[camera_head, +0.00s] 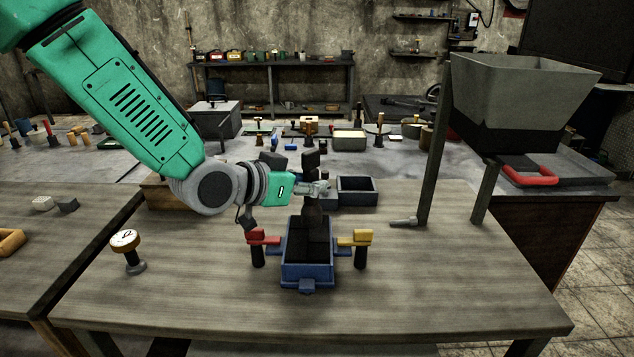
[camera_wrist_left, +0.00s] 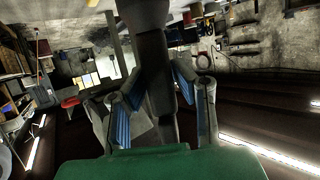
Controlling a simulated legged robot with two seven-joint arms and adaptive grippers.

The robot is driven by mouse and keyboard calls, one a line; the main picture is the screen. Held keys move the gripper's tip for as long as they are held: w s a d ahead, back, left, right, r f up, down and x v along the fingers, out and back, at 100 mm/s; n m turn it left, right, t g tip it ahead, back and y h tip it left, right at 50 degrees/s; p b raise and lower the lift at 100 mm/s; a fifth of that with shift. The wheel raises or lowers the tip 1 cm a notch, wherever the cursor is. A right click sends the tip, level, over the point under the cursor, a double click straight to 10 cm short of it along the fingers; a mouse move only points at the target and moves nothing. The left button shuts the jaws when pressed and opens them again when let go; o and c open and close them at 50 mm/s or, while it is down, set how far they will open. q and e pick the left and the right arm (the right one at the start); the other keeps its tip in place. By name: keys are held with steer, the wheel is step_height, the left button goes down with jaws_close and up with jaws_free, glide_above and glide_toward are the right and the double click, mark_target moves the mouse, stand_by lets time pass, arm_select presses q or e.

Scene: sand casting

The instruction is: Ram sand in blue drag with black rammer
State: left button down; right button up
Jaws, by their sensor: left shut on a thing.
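The blue drag (camera_head: 306,271) sits on the near wooden table. Its inside is dark, and I cannot make out the sand level. My left gripper (camera_head: 318,188) is shut around the shaft of the black rammer (camera_head: 313,211), which is upright over the far part of the drag. I cannot tell whether the rammer's foot is above the drag or in it. In the left wrist view the rammer (camera_wrist_left: 154,75) stands between the blue-padded fingers (camera_wrist_left: 155,92). My right gripper is not in view.
Red (camera_head: 263,238) and yellow (camera_head: 356,238) handled pieces stand left and right of the drag. A round-topped tool (camera_head: 128,250) stands at left. A dark open box (camera_head: 373,190) lies behind, and a grey hopper (camera_head: 515,95) on posts is at right. The table's front is clear.

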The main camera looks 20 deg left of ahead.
mark_target(307, 198)
arm_select(q)
steer(key=shift+a, duration=0.15)
steer(key=shift+d+f+b, duration=0.5)
steer(key=shift+f+b, duration=0.1)
steer(key=shift+f, duration=0.1)
steer(key=shift+d+f+b, duration=0.15)
steer(key=shift+f+b, duration=0.25)
steer(key=shift+f, duration=0.5)
steer(key=shift+a, duration=0.35)
steer(key=shift+a+f, duration=0.1)
steer(key=shift+a, duration=0.05)
